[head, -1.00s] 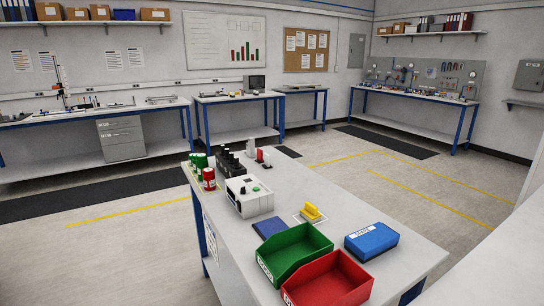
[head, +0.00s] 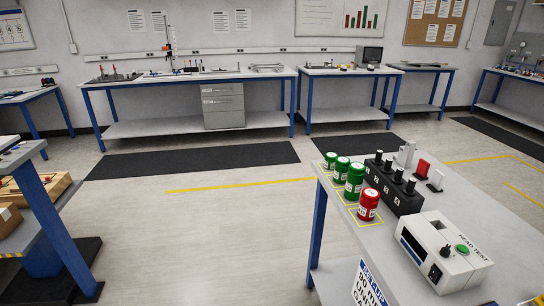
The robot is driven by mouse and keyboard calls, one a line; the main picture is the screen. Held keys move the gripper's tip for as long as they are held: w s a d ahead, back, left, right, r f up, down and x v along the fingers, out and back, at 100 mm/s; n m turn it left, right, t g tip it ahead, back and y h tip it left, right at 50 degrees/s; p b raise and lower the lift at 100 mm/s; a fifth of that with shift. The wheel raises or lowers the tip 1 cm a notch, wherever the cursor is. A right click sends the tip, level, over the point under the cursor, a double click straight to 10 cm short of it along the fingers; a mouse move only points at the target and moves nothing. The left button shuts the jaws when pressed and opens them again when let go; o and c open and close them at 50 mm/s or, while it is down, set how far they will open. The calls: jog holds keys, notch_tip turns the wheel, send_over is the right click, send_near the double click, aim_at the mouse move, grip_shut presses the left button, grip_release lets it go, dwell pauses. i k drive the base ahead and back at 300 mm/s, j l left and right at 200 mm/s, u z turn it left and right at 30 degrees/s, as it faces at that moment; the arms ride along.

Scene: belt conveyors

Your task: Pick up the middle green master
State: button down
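Three green cylinders stand upright in a row along the left edge of the near workbench (head: 424,231) in the head view. The middle green master (head: 341,170) stands between the far green cylinder (head: 330,160) and the near green cylinder (head: 354,181), which partly overlap it in the picture. A red cylinder with a white band (head: 368,205) stands at the near end of the row. Yellow lines mark the bench top around the cylinders. My gripper is not in view.
A black block with several dark knobs (head: 395,190) stands right of the cylinders. A white tester box (head: 442,252) is nearer. Red and white pieces (head: 422,168) stand behind. Another workbench (head: 60,215) is at the left. The floor between the benches (head: 210,230) is clear.

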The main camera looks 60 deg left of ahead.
aim_at(340, 175)
jog(key=u, duration=1.2)
jog(key=i+j+z, duration=0.1)
jog(key=i+j, duration=0.7)
jog(key=i, duration=0.3)
jog(key=i+j, duration=0.9)
jog(key=i, duration=0.15)
jog(key=l+z, duration=0.05)
